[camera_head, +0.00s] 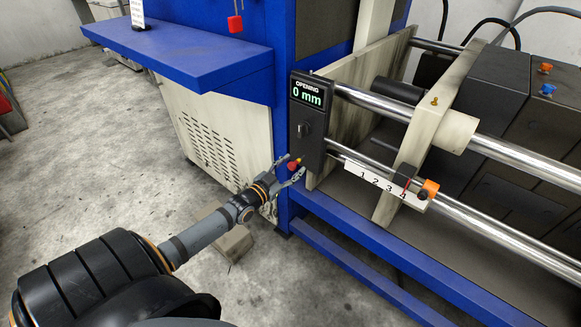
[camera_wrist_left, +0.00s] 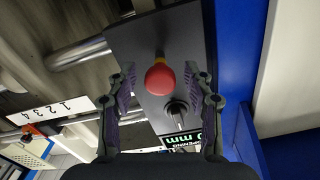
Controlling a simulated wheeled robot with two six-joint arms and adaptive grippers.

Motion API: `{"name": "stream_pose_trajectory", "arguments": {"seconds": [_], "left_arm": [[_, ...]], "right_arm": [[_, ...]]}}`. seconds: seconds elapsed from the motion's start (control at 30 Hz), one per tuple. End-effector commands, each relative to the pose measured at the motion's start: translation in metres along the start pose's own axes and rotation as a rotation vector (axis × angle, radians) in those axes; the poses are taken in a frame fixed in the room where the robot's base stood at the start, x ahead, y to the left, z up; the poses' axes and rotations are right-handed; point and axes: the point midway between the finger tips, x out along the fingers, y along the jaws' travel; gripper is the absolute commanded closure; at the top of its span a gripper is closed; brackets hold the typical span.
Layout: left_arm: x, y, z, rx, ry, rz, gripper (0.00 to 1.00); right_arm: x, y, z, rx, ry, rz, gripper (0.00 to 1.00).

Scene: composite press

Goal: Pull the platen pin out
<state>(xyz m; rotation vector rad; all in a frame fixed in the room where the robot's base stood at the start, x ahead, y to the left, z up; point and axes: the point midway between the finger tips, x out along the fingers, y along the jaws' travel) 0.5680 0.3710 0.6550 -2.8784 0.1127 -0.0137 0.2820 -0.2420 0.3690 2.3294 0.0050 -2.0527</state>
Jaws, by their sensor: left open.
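A red round knob (camera_head: 292,166), which looks like the platen pin's head, sticks out from the lower part of a black control panel (camera_head: 309,145). The red knob (camera_wrist_left: 160,77) also shows in the left wrist view, with a small orange-yellow part behind it. My left gripper (camera_head: 295,163) is open, its fingers on either side of the knob. In the left wrist view, my left gripper (camera_wrist_left: 159,72) has a visible gap between each finger and the knob. The pin's shaft is hidden. My right gripper is not in view.
The panel's display (camera_head: 307,95) reads "OPENING 0 mm", with a black rotary switch (camera_head: 303,130) below it. Steel rods (camera_head: 480,148) and a white numbered scale (camera_head: 383,185) lie to the right. A blue shelf (camera_head: 180,62) juts out above left. A blue frame beam (camera_head: 350,231) runs below.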

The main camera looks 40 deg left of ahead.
Motion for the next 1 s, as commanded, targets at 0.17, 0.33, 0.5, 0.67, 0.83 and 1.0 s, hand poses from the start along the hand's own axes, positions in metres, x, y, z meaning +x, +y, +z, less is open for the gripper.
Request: {"name": "stream_pose_trajectory", "arguments": {"seconds": [0.17,0.33,0.5,0.67,0.83,1.0], "left_arm": [[-0.006,0.000,0.000,0.001,0.001,0.003,0.48],[-0.026,0.001,0.001,0.000,-0.004,0.004,0.48],[-0.066,0.002,0.002,0.007,-0.006,0.010,0.48],[-0.097,0.002,0.002,0.004,-0.006,0.008,0.48],[-0.115,0.001,0.001,0.004,-0.002,0.004,0.48],[-0.120,0.000,0.000,0.001,-0.001,0.001,0.48]], "right_arm": [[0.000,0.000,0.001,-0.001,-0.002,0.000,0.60],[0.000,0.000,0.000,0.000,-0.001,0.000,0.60],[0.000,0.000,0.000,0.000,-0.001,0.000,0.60],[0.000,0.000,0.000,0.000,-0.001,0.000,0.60],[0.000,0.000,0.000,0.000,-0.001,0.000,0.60],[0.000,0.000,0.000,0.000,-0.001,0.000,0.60]]}}
